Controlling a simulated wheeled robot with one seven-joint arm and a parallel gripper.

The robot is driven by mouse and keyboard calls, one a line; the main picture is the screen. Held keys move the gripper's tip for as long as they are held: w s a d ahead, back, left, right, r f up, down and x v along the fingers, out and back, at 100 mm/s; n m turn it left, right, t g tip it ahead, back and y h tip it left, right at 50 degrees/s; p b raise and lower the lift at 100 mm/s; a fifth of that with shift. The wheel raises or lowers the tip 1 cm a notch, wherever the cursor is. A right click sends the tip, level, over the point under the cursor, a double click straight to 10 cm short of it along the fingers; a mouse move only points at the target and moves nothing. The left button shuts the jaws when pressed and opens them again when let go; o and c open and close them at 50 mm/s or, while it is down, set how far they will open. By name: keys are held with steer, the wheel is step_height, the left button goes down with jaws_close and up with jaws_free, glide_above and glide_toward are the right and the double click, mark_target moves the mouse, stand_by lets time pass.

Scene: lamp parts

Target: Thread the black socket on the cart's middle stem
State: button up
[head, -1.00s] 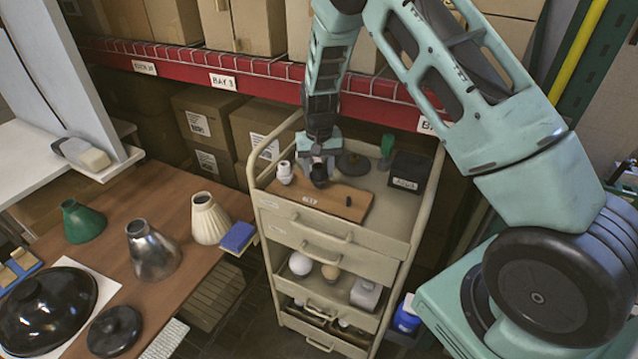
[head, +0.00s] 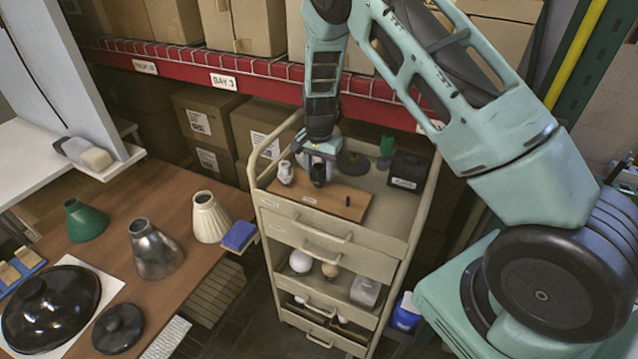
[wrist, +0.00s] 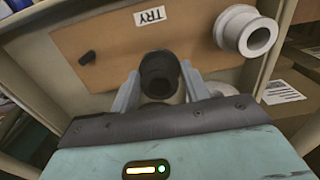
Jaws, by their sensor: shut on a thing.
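The black socket (head: 318,175) is over the middle of the brown board on the cart's top. My gripper (head: 319,161) points down from above and is shut on it. In the wrist view the black socket (wrist: 159,72) shows its dark round opening between my two fingers. The middle stem is hidden, so I cannot tell whether the socket is on it. A white socket (head: 285,173) stands at the board's left. A short black stem (head: 348,201) shows at the board's right.
The cream cart (head: 385,235) has raised side rails close to my gripper. A black box (head: 408,170), a green part (head: 386,146) and a dark disc (head: 354,163) sit behind the board. The wooden table (head: 180,200) at left holds lamp shades.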

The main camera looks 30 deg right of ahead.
steer(key=shift+s+f, duration=0.25)
steer(key=shift+m, duration=0.4)
steer(key=o, duration=1.1)
steer(key=shift+o, duration=0.2)
steer(key=shift+w+r, duration=0.1)
steer(key=shift+w, duration=0.05)
steer(key=shift+r, duration=0.2)
step_height(320, 180, up, 17)
steer(key=b, duration=0.4)
steer(key=shift+b, duration=0.35)
